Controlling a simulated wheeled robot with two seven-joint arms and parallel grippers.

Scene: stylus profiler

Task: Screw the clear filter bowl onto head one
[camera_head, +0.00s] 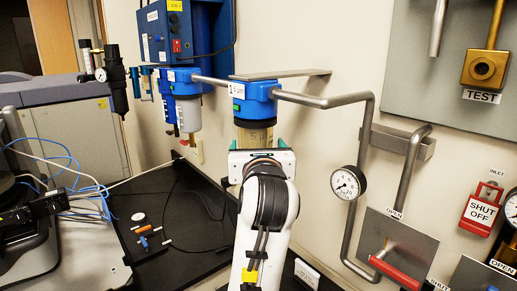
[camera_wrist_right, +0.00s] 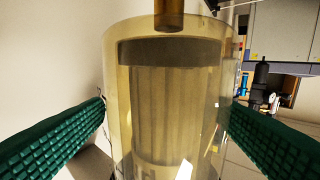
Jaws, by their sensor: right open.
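The clear filter bowl (camera_head: 255,134) is yellowish and hangs upright directly under a blue filter head (camera_head: 254,98) in the head view. I cannot tell how far it is threaded, and the head's small label is not clearly readable. In the right wrist view the bowl (camera_wrist_right: 165,95) fills the middle, with a pleated filter element inside and a brown stub at its end. My right gripper (camera_head: 258,145) is at the bowl's lower part. Its green ridged fingers (camera_wrist_right: 168,112) stand open on either side of the bowl; contact cannot be told. My left gripper is out of view.
A second blue head with a whitish bowl (camera_head: 188,115) hangs to the left. A grey pipe (camera_head: 320,100) runs right from the head, with a gauge (camera_head: 348,183) below it. The black bench (camera_head: 175,240) holds cables and small parts. The wall is close behind the bowl.

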